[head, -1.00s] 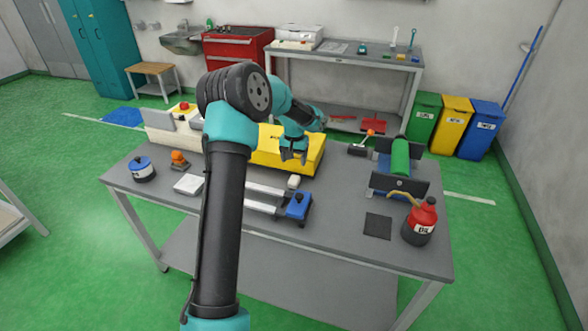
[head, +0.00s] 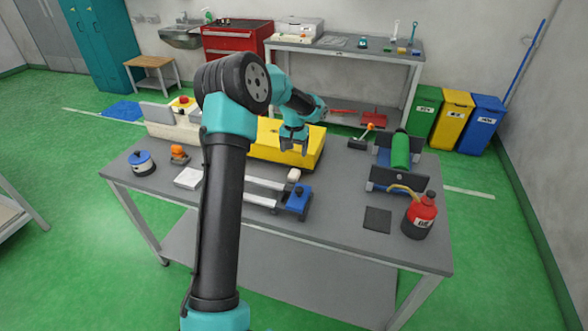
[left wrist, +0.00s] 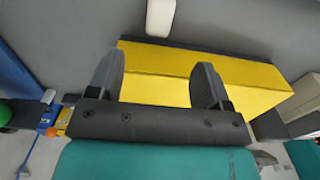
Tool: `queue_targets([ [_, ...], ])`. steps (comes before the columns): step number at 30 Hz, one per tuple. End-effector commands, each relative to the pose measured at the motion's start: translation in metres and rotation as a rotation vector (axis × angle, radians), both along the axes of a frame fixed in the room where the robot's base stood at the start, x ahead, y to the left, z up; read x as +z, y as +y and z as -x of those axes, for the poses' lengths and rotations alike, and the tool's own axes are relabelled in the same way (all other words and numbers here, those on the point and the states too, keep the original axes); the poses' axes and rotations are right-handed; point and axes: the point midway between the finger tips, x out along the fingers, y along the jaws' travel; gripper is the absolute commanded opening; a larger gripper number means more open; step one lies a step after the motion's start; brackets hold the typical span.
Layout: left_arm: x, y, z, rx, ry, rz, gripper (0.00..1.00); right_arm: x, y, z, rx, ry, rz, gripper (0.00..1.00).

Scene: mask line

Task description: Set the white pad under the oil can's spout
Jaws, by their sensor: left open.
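The white pad (head: 188,178) lies flat on the left part of the grey table. The red oil can (head: 420,216) stands at the table's right front, its brass-coloured spout (head: 403,189) pointing left above a dark square mat (head: 377,219). The white pad is well away from the spout. My left gripper (head: 294,149) is open and empty in front of and over the yellow box (head: 268,146), to the right of the white pad. Its two fingers (left wrist: 158,82) show in the left wrist view against the yellow box. My right gripper is not in view.
A green roller (head: 400,150) stands behind the can. A blue-lidded pot (head: 142,163) and an orange-knobbed item (head: 178,153) are at left. The front edge is mostly clear.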

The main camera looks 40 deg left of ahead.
Motion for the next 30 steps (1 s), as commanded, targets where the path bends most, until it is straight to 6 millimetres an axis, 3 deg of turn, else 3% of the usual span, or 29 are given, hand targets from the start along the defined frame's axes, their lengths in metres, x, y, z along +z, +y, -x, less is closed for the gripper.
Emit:
queue_targets([
  [5, -0.006, -0.017, -0.004, -0.202, 0.084, -0.046, 0.72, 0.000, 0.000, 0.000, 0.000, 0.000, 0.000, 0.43],
  [11, -0.011, -0.056, -0.015, -0.737, 0.332, -0.166, 0.72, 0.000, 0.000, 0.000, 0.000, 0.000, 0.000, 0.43],
  [15, -0.006, -0.086, -0.029, -1.125, 0.551, -0.253, 0.72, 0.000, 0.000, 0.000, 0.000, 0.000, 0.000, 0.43],
  [18, 0.001, -0.102, -0.038, -1.323, 0.685, -0.299, 0.72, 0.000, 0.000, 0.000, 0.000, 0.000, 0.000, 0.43],
  [22, 0.006, -0.113, -0.045, -1.453, 0.781, -0.326, 0.72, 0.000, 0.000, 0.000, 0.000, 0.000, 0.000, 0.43],
  [30, 0.007, -0.114, -0.046, -1.472, 0.798, -0.331, 0.72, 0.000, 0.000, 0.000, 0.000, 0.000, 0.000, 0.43],
])
